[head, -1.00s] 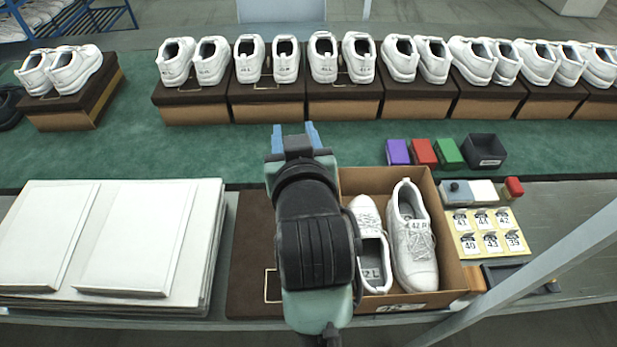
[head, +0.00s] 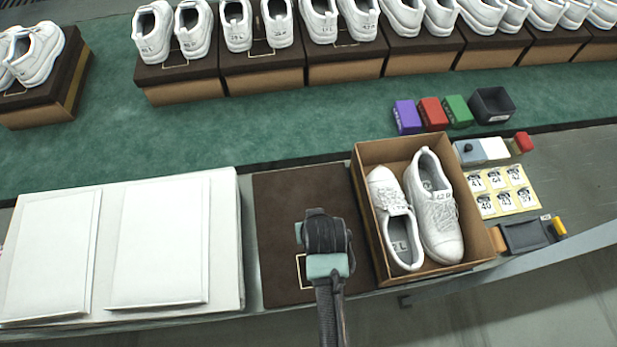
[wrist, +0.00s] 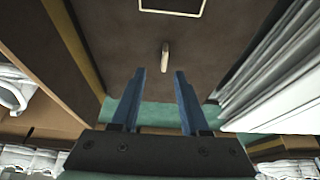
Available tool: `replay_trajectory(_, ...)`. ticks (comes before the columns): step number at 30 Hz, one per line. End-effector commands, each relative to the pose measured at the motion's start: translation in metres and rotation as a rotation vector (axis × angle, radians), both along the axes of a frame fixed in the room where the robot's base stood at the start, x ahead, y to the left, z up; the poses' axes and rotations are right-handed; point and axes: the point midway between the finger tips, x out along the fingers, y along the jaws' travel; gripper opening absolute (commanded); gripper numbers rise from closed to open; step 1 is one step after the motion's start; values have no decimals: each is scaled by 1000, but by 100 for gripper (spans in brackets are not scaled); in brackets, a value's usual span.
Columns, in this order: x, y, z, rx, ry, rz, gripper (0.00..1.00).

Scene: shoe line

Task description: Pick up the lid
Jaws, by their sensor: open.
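The lid (head: 285,205) is a dark brown flat panel with a pale rectangular outline, lying on the counter just left of the open shoe box (head: 365,205). In the wrist view the lid (wrist: 115,35) fills the upper middle, with a small pale tab (wrist: 165,57) on it. My gripper (wrist: 160,72) has two blue fingers, apart and empty, on either side of the tab's line in that view. I cannot tell the gap to the tab. In the head view my wrist is over the lid's right half and hides the fingertips. The box holds two white shoes (head: 435,205).
White stacked panels (head: 225,240) lie left of the lid. Right of the box are number cards (head: 500,190) and a dark tray (head: 525,236). Purple, red and green blocks and a black bin (head: 492,105) stand behind. Shoes on boxes line the back; the green strip between is mostly clear.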

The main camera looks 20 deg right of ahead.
Motion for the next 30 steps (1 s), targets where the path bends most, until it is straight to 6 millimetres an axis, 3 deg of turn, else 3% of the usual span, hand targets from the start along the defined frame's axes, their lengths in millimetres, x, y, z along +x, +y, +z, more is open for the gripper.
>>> replay_trajectory(5, 3, 0, -6, 0, 0, 0, 45)
replay_trajectory(18, 20, 1, -49, 0, 0, 0, 45)
replay_trajectory(27, 21, 1, -51, -1, -2, 0, 45)
replay_trajectory(30, 21, 1, -51, -1, -2, 0, 29)
